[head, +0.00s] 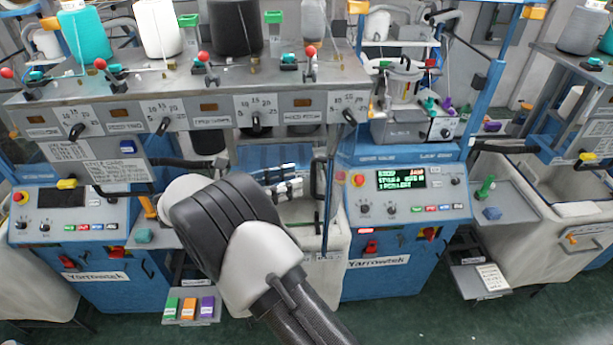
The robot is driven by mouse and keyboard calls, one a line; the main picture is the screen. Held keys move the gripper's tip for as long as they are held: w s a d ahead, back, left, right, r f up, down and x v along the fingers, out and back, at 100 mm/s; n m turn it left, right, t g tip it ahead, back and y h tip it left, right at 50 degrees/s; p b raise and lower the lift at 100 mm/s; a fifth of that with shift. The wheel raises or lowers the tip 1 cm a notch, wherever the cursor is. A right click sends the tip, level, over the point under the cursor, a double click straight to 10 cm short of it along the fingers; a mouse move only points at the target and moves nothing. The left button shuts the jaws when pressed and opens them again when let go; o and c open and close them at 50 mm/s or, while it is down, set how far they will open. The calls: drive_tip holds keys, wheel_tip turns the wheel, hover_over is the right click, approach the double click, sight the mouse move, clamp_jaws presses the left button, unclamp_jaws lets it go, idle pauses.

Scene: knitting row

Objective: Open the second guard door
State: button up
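A see-through guard door (305,160) with a dark frame stands in the middle of the row, between two blue control cabinets. A black upright bar handle (318,180) is on its right side. I cannot tell from this view whether the door is fully closed. My gripper (292,182) is in front of the door area, a little left of the handle, with a visible gap in the picture. My own white and black arm hides the lower left of the opening. The fingers are small and partly hidden, so their opening is unclear. I see nothing held.
The right cabinet (405,200) has a lit green-text screen (400,179); the left cabinet (75,230) has a dark screen. A shelf with yarn cones and levers (200,95) spans above the gripper. A small tray (192,308) sticks out low. Green floor (400,315) is free in front.

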drive_tip(key=v, duration=0.5)
drive_tip(key=shift+s+a, duration=0.1)
drive_tip(key=shift+a, duration=0.05)
